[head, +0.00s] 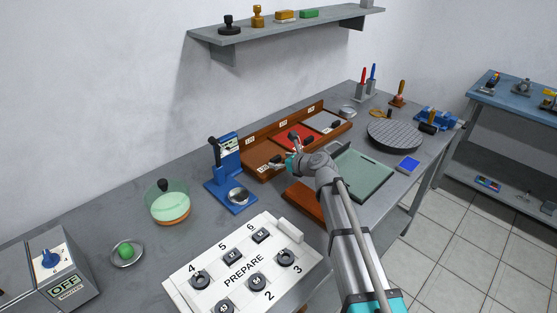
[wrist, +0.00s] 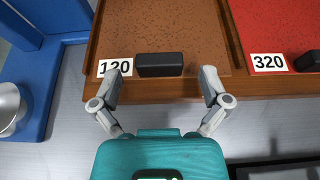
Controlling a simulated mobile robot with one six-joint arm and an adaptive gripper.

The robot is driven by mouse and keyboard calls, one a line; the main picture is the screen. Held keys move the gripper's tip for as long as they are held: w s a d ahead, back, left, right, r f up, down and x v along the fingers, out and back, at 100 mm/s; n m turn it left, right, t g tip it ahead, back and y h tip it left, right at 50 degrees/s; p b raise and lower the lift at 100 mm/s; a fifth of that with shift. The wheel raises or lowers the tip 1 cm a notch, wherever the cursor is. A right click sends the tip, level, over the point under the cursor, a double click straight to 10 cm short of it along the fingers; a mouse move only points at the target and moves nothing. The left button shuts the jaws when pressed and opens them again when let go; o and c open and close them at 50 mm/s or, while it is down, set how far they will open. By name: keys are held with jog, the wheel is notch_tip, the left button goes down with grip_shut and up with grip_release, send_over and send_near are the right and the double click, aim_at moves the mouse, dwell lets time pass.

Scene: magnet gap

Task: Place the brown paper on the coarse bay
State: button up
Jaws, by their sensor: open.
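The brown speckled paper (wrist: 165,25) lies in the left bay of the wooden rack (head: 262,173), the bay labelled 120 (wrist: 115,67). It also shows in the head view (head: 259,150). A black block (wrist: 160,65) sits at the paper's front edge, beside the label. My gripper (wrist: 160,76) is open, with one finger on each side of the black block and a gap to both. In the head view my gripper (head: 277,162) is over the front of the left bay. Whether the fingertips touch the paper cannot be told.
A red sheet (wrist: 275,25) labelled 320 fills the bay to the right; a grey one (head: 323,122) lies beyond. A blue stand (head: 226,165) with a metal cup is close on the left. A green tray (head: 365,174) lies right of my arm. A white button panel (head: 240,271) is in front.

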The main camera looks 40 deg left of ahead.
jog(key=p+v, duration=0.4)
jog(key=v, duration=0.7)
jog(key=shift+s+d+r, duration=0.1)
jog(key=shift+r, duration=0.05)
